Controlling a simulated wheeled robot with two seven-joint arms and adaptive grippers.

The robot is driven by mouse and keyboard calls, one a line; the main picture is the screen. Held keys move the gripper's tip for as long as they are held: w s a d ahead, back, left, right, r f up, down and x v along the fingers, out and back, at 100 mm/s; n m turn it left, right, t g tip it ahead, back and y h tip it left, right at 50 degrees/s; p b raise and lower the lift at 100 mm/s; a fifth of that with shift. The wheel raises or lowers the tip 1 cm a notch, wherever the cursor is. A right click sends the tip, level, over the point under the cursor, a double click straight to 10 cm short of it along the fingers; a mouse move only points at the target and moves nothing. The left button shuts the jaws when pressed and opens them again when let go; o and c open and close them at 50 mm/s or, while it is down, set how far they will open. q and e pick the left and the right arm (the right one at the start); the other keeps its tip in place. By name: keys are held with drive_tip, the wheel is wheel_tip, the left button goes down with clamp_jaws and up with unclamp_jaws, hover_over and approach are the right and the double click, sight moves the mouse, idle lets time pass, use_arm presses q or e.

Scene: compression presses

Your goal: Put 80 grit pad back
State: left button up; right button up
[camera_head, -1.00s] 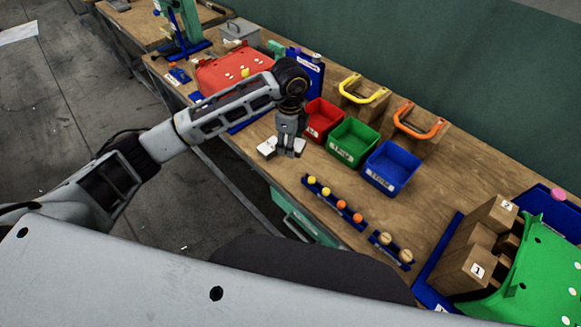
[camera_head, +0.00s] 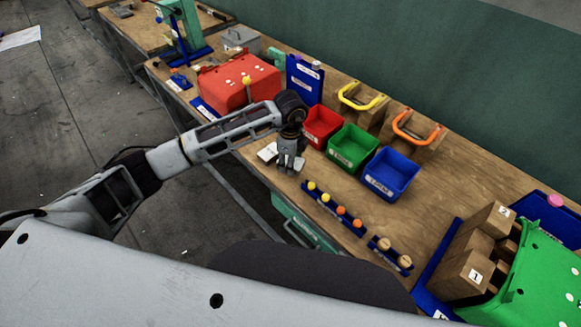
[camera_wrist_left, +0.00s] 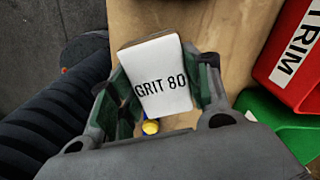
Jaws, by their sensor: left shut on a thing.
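The 80 grit pad (camera_wrist_left: 161,76) is a white block with "GRIT 80" in black on its face in the left wrist view. It sits between the two fingers of my left gripper (camera_wrist_left: 162,92), which is shut on it. In the head view my left gripper (camera_head: 289,168) points down near the table's front edge, in front of the red bin. White parts of the pad (camera_head: 267,152) show on both sides of the fingers. I cannot tell how high it is above the table. My right gripper is not in view.
Red (camera_head: 322,126), green (camera_head: 352,148) and blue (camera_head: 391,174) bins stand right of my left gripper. A rack with yellow and orange knobs (camera_head: 336,208) lies along the front edge. A red fixture (camera_head: 238,84) and an upright blue board (camera_head: 304,80) stand farther back.

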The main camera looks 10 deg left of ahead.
use_arm(q)
drive_tip(key=shift+f+p, duration=0.3)
drive_tip(key=shift+f, duration=1.6)
drive_tip(key=shift+f, duration=0.15)
drive_tip(key=o, duration=1)
drive_tip(key=shift+r, duration=0.35)
wheel_tip(320, 180, up, 12)
drive_tip(key=shift+f+b, duration=0.15)
drive_tip(key=shift+b, duration=0.85)
